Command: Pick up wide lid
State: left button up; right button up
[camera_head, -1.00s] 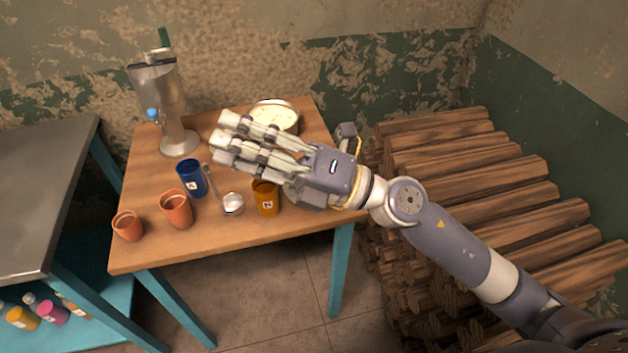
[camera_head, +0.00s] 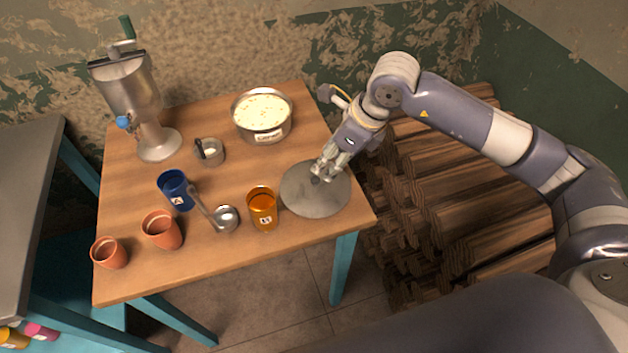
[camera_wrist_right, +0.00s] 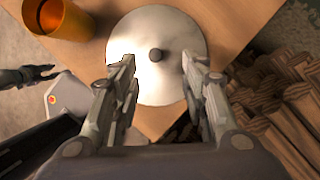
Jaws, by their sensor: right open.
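The wide lid (camera_head: 312,200) is a flat grey metal disc with a small dark knob, lying at the right front corner of the wooden table. In the right wrist view the lid (camera_wrist_right: 185,75) shows almost whole, with its knob near the middle. My right gripper (camera_head: 322,172) is over the lid, pointing down at it. In the right wrist view its two fingers (camera_wrist_right: 160,70) are apart, one on each side of the line to the knob, and nothing is between them. Whether the fingertips touch the lid cannot be told. My left gripper does not show in the head view.
An orange cup (camera_head: 263,208) stands close to the lid's left side. A ladle (camera_head: 226,218), a blue cup (camera_head: 176,190), clay cups (camera_head: 161,230), a small metal pot (camera_head: 209,152), a pan of white contents (camera_head: 262,135) and a cranked metal machine (camera_head: 130,90) share the table (camera_head: 200,265). Stacked logs (camera_head: 445,200) lie right.

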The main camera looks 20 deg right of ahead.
aim_at(316, 179)
jog(key=shift+x, duration=1.05)
jog(key=shift+w+a+f, duration=0.1)
jog(key=shift+a+f, duration=0.05)
jog(key=shift+f, duration=0.15)
jog(key=x, duration=0.1)
jog(key=p+x, duration=0.1)
jog(key=x, duration=0.2)
jog(key=shift+s+a+f+p, duration=0.1)
jog(key=shift+s+a+p, duration=0.1)
jog(key=shift+s+p, duration=0.2)
jog(key=shift+w+f, duration=0.15)
jog(key=shift+f, duration=0.2)
jog(key=shift+c, duration=0.8)
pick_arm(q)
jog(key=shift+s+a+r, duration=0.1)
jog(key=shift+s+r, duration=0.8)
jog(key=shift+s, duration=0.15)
pick_arm(e)
grip_shut()
